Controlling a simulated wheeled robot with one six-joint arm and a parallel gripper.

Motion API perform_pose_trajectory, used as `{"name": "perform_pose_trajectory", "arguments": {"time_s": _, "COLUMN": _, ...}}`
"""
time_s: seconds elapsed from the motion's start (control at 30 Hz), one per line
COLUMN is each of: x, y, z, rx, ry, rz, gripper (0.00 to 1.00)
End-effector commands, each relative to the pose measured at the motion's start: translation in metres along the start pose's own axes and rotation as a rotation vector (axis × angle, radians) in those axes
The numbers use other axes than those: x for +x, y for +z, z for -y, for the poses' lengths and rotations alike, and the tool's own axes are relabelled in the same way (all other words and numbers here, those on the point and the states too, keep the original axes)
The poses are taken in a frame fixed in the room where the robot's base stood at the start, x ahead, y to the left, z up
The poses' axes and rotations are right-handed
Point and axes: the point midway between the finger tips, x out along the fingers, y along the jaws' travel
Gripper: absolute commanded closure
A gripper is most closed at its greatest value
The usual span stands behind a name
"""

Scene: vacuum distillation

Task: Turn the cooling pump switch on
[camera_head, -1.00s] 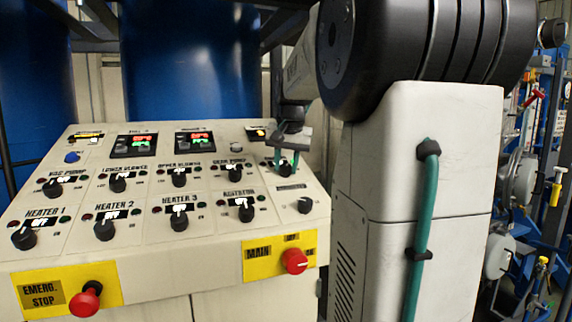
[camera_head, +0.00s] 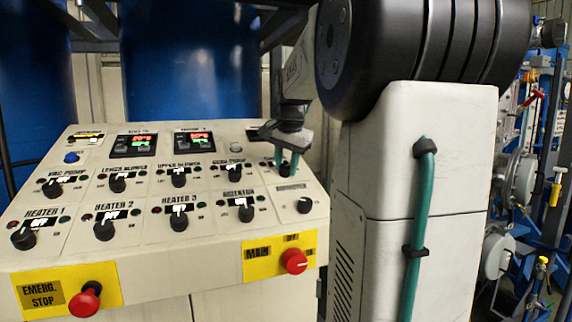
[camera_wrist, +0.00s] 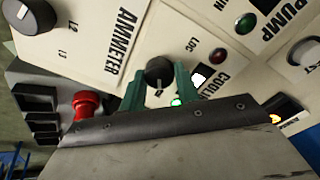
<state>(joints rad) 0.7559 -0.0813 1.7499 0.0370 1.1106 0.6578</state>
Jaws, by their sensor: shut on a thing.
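The cooling pump switch (camera_wrist: 158,71) is a round black knob with a white pointer mark on the cream control panel. Its "COOLIN..." label is partly covered in the wrist view. My gripper (camera_wrist: 161,82) has its two green fingers on opposite sides of this knob and is shut on it. In the head view my gripper (camera_head: 287,161) is at the panel's right end, and the knob is mostly hidden behind the fingers. A bright green spot (camera_wrist: 177,101) shows beside the fingers, partly covered by my gripper.
The panel carries several similar black knobs, such as the agitator knob (camera_head: 246,211) and the ammeter knob (camera_head: 304,205). A red main switch (camera_head: 294,261) and a red emergency stop (camera_head: 86,298) are on the front edge. Blue tanks (camera_head: 190,60) stand behind.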

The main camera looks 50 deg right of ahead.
Motion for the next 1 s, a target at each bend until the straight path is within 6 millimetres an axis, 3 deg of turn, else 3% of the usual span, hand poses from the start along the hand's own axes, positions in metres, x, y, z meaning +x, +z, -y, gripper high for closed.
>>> {"name": "perform_pose_trajectory", "arguments": {"time_s": 0.17, "x": -0.001, "y": -0.001, "z": 0.000, "rx": 0.000, "ry": -0.002, "rz": -0.002, "gripper": 0.91}}
{"name": "perform_pose_trajectory", "arguments": {"time_s": 0.2, "x": -0.001, "y": -0.001, "z": 0.000, "rx": 0.000, "ry": -0.002, "rz": -0.002, "gripper": 0.66}}
{"name": "perform_pose_trajectory", "arguments": {"time_s": 0.27, "x": -0.001, "y": 0.000, "z": 0.000, "rx": 0.000, "ry": -0.002, "rz": -0.002, "gripper": 0.49}}
{"name": "perform_pose_trajectory", "arguments": {"time_s": 0.3, "x": -0.001, "y": 0.000, "z": 0.000, "rx": 0.000, "ry": -0.002, "rz": -0.002, "gripper": 0.47}}
{"name": "perform_pose_trajectory", "arguments": {"time_s": 0.63, "x": -0.006, "y": -0.001, "z": 0.000, "rx": -0.001, "ry": -0.002, "rz": -0.002, "gripper": 0.47}}
{"name": "perform_pose_trajectory", "arguments": {"time_s": 1.0, "x": -0.064, "y": -0.001, "z": 0.000, "rx": 0.000, "ry": -0.002, "rz": -0.003, "gripper": 0.47}}
